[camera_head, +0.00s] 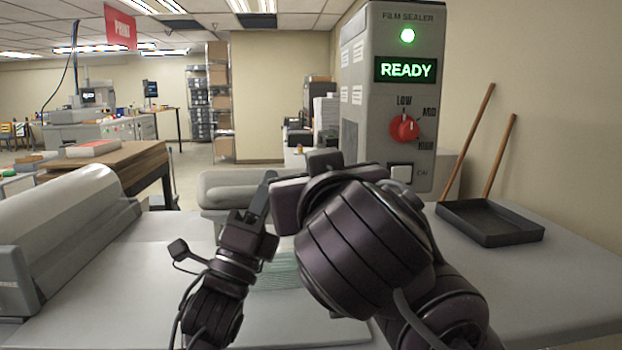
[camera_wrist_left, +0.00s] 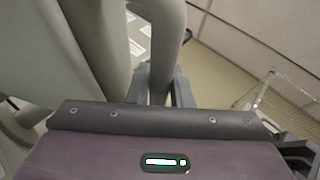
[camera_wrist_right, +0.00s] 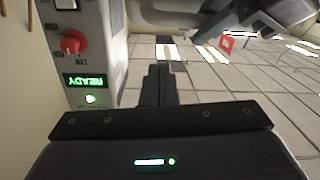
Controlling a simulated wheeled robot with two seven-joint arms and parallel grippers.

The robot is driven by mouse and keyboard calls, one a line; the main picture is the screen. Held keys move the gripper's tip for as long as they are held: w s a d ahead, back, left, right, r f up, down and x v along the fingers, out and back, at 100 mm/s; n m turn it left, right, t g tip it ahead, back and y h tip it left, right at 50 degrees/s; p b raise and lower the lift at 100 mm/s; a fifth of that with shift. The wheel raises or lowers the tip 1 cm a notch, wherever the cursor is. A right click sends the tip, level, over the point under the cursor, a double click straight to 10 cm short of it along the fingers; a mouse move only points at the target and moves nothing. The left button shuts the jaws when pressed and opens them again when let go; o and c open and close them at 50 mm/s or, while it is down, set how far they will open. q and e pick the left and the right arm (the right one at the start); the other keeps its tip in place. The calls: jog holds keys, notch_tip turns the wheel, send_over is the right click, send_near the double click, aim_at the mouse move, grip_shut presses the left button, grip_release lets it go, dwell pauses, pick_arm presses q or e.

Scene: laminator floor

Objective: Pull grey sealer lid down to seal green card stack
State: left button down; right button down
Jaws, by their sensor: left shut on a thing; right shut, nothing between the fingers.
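The grey sealer lid (camera_head: 225,188) is raised above the pale sealer bed (camera_head: 200,320), left of the control column. The green card stack (camera_head: 272,278) lies on the bed, partly hidden behind my arms. My left gripper (camera_head: 268,180) is shut at the lid's right end. In the left wrist view its fingers (camera_wrist_left: 168,92) close on a grey bar of the lid (camera_wrist_left: 165,35). My right gripper (camera_head: 324,160) is shut and empty in front of the column, its arm covering much of the middle. Its closed fingers (camera_wrist_right: 160,85) show in the right wrist view.
The film sealer column (camera_head: 385,120) shows a green light, READY and a red knob (camera_head: 404,128). A large grey roller (camera_head: 70,225) stands at left. The grey table at right is mostly clear.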

jog(key=shift+t, duration=0.3)
jog(key=w, duration=0.3)
jog(key=w+r, duration=0.1)
jog(key=w, duration=0.4)
jog(key=shift+w+a+r, duration=0.25)
jog(key=shift+w+a, duration=0.05)
jog(key=shift+w, duration=0.1)
jog(key=shift+s+d+f, duration=0.1)
jog(key=shift+s+f, duration=0.1)
jog(key=shift+f, duration=0.4)
jog(key=shift+s+d+f, duration=0.1)
jog(key=shift+s+f, duration=0.15)
jog(key=shift+f, duration=0.4)
jog(key=shift+s+d+f, duration=0.1)
jog(key=shift+s+f, duration=0.1)
jog(key=shift+f, duration=0.4)
